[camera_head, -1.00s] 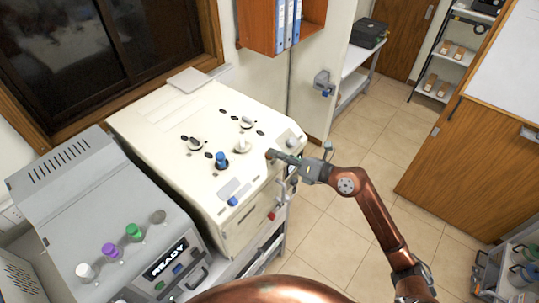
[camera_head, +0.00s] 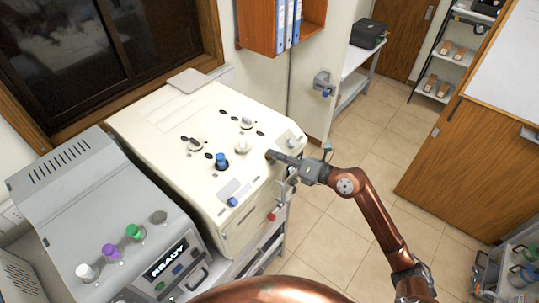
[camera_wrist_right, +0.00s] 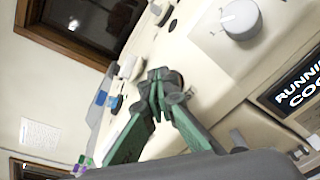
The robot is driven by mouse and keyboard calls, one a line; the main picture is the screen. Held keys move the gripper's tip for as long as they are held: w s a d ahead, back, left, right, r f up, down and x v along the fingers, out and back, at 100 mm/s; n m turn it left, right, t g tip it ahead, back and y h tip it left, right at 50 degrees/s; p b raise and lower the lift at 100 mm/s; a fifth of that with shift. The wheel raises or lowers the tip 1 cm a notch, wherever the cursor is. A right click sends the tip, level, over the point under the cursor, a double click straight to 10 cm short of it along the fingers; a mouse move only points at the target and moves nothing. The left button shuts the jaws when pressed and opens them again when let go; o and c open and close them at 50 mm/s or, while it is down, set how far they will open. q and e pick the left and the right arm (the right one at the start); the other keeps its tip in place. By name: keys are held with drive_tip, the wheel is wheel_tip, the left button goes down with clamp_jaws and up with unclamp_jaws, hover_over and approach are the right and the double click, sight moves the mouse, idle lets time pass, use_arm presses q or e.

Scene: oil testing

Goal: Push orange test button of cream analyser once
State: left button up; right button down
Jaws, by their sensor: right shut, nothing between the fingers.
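The cream analyser (camera_head: 165,118) stands under the window in the head view, with knobs and a blue-capped vial on its top. My right gripper (camera_head: 274,155) is shut and empty, its tips at the analyser's right front edge. A small orange-brown spot (camera_head: 268,155) shows right at the tips; I cannot tell if they press it. In the right wrist view the green-sided fingers (camera_wrist_right: 159,92) meet over the cream panel, and no orange button is seen there. A dark display (camera_wrist_right: 298,82) beside them shows partly cut-off words, "RUNNIN" and "COO". My left gripper is not in view.
A grey instrument (camera_head: 75,190) with coloured caps and a "READY" display stands left of the analyser. A white-grey knob (camera_wrist_right: 240,18) lies close to my right fingers. A wall shelf with binders (camera_head: 282,22) hangs behind. The tiled floor (camera_head: 350,150) at right is open.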

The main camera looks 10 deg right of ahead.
drive_tip(key=shift+s+d+r+p, duration=0.3)
drive_tip(key=shift+r+p, duration=0.1)
drive_tip(key=shift+r, duration=0.1)
drive_tip(key=r+p, duration=0.1)
drive_tip(key=s+d+r+p, duration=0.1)
drive_tip(key=s+r+p, duration=0.1)
drive_tip(key=r, duration=0.1)
drive_tip(key=shift+s+d+r, duration=0.1)
drive_tip(key=shift+s+d, duration=0.05)
drive_tip(key=shift+d, duration=0.15)
idle(0.8)
